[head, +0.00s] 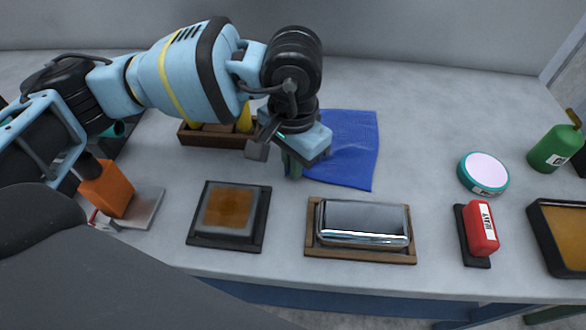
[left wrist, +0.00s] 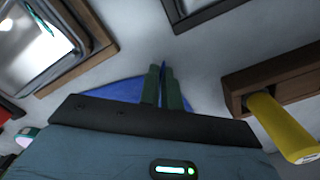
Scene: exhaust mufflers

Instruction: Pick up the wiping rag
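The wiping rag is a blue cloth (head: 350,150) lying on the grey table behind the chrome muffler. My left gripper (head: 291,168) points down at the rag's left edge, and its body covers part of the cloth. In the left wrist view, the green fingers (left wrist: 163,82) are close together with a thin strip of blue between them. More of the blue rag (left wrist: 110,91) shows beside the fingers there. The cloth lies mostly flat. My right gripper is in neither view.
A wooden box (head: 205,136) with yellow items stands left of the gripper. In front are a tray with a brown pad (head: 228,207) and a chrome muffler (head: 362,222) on a wooden base. A round teal tin (head: 484,172), a red block (head: 481,229) and a green bottle (head: 555,147) are at right.

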